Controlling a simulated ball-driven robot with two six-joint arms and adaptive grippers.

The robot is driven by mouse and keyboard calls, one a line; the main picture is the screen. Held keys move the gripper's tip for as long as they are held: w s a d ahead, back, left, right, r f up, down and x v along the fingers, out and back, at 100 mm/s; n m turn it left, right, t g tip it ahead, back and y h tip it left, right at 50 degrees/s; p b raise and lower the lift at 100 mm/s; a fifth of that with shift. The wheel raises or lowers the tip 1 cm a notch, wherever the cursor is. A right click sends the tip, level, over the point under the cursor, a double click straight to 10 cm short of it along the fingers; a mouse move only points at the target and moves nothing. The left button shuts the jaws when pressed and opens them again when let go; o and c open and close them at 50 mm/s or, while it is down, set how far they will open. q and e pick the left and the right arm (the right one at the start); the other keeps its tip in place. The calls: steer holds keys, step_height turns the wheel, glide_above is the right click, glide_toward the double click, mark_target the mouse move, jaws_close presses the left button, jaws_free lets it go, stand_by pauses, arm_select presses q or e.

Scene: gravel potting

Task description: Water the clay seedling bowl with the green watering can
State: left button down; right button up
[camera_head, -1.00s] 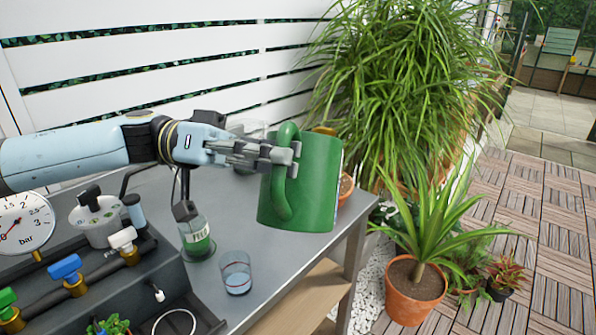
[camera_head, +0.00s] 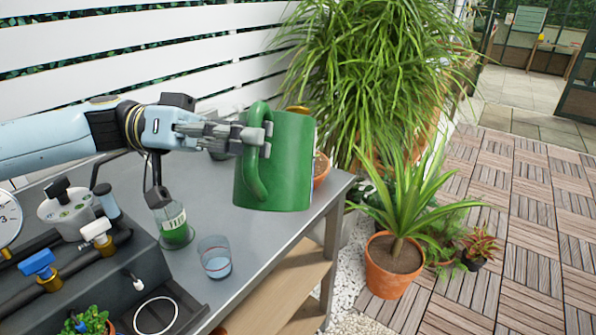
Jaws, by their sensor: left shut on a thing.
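The green watering can (camera_head: 290,165) hangs in the air above the right end of the grey table, roughly upright. My left gripper (camera_head: 262,140) is shut on its handle, on the can's left side. No spout shows from this side. A clay bowl (camera_head: 321,171) shows in part behind the can's right side, near the table's far right edge; the can hides the rest, and I cannot tell whether it is the seedling bowl. My right gripper is not in view.
On the grey table (camera_head: 262,245) stand a glass of water (camera_head: 215,258) and a bottle with green liquid (camera_head: 174,226). A valve panel (camera_head: 75,270) fills the lower left. Potted plants, including one in a clay pot (camera_head: 392,270), stand on the floor to the right.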

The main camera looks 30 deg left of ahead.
arm_select(q)
steer(key=shift+r, duration=0.35)
stand_by(0.3)
steer(key=shift+r+n+p, duration=0.3)
steer(key=shift+r+p, duration=0.15)
steer(key=shift+p, duration=0.05)
stand_by(1.4)
